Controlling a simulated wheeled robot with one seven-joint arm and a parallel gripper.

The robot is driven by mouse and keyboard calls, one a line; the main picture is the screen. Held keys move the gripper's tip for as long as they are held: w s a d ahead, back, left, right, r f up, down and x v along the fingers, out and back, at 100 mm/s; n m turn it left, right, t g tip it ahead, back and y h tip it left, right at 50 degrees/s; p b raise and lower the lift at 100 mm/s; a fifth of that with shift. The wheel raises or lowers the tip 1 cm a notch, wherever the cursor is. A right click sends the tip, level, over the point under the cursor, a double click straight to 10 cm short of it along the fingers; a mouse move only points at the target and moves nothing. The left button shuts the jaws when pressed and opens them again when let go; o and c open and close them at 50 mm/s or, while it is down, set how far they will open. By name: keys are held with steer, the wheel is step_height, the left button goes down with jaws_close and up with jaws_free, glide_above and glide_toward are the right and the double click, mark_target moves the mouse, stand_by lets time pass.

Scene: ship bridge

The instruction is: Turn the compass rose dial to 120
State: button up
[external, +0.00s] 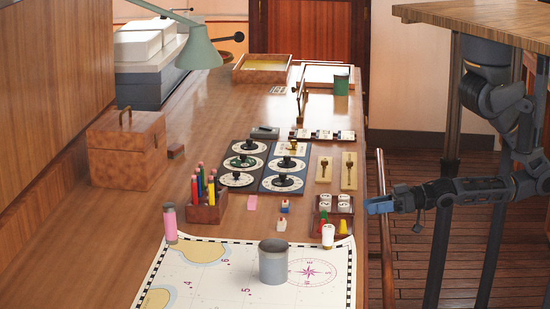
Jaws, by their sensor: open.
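Several round dials with knobs sit on two dark panels in the middle of the long wooden desk. The left panel (221,186) carries dials with black knobs, one with a green ring (240,162). The right panel (266,186) has a cream dial with a brass knob (291,147) at its far end and black-knobbed dials nearer. Their markings are too small to read, so I cannot tell which is the compass rose dial. A pink compass rose (311,272) is printed on the chart. My gripper (378,205), blue-tipped, is open beyond the desk's right edge, apart from the dials.
A pen holder (207,212), pink cylinder (170,224), grey cup (273,264) and white-topped cylinder (328,236) stand near the chart (215,285). Switches on brass plates (349,170) and a block of colored pegs (336,216) lie between dials and gripper. A wooden rail (385,230) runs alongside.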

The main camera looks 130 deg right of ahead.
steer(key=s+d+r+m+g+h, duration=0.1)
steer(key=d+r+m+g+h, duration=0.25)
steer(key=d, duration=0.65)
steer(key=s+d+r+m+g+h, duration=0.1)
steer(key=d+r+m+g+h, duration=0.3)
steer(key=d, duration=0.6)
steer(key=s+d+r+m+g+y+b, duration=0.1)
steer(key=s+d+r+m+g, duration=0.35)
steer(key=d, duration=0.45)
steer(key=s+d+r+m+g+y+b, duration=0.1)
steer(key=s+d+r+m+g, duration=0.3)
steer(key=d, duration=0.5)
steer(key=s+d+r+m+g+y+b, duration=0.1)
steer(key=s+d+r+m+g, duration=0.15)
steer(key=s+d, duration=0.55)
steer(key=n+t+y+b, duration=0.2)
steer(key=n+y+b, duration=0.15)
steer(key=y, duration=0.65)
glide_above(236, 172)
steer(key=w+a, duration=0.2)
steer(key=a, duration=0.1)
step_height(236, 172, down, 10)
steer(key=shift+m, duration=0.4)
steer(key=shift+x, duration=3.5)
steer(key=shift+c, duration=0.3)
